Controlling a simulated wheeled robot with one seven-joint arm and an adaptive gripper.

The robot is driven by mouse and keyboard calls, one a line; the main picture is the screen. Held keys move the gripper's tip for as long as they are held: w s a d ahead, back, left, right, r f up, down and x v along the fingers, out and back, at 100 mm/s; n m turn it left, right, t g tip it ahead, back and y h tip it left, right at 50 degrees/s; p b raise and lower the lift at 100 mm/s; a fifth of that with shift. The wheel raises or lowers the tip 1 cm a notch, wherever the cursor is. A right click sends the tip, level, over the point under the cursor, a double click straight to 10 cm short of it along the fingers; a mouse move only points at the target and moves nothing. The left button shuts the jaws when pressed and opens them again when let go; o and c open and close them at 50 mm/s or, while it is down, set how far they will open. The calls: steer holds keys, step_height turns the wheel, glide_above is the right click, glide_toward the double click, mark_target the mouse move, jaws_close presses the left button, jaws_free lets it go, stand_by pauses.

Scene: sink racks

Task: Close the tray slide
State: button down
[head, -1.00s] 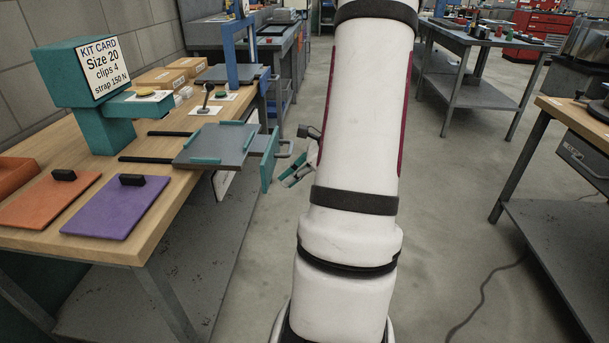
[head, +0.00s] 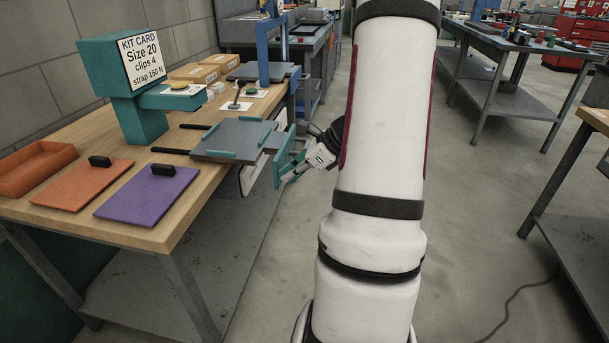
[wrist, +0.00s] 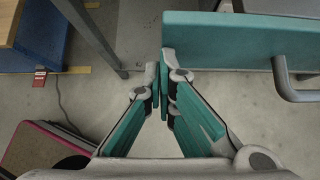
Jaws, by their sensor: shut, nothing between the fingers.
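The tray slide is a grey tray (head: 238,136) with teal edge strips on two dark rails (head: 171,150). It sticks out past the right edge of the wooden bench, with bare rail showing behind it. Its teal front panel (head: 284,160) carries a grey bar handle, clear in the wrist view (wrist: 290,88). My gripper (head: 283,178) is at the outer side of the panel, low and near its front end. In the wrist view, the shut, empty fingertips (wrist: 162,62) meet at the left end of the panel (wrist: 225,40). Whether they touch it is unclear.
Orange (head: 83,182) and purple (head: 150,191) plates with black knobs lie on the bench (head: 50,221). A teal kit-card stand (head: 105,62) rises behind the rails. A bench leg (wrist: 92,38) shows near the gripper.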

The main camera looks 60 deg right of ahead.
mark_target(245, 164)
steer(key=w+a, duration=0.1)
steer(key=w, duration=0.3)
steer(key=w+a, duration=0.2)
steer(key=w, duration=0.2)
steer(key=w+a, duration=0.2)
steer(key=w, duration=0.2)
steer(key=shift+w+p, duration=0.15)
steer(key=shift+p, duration=0.15)
steer(key=shift+a, duration=0.1)
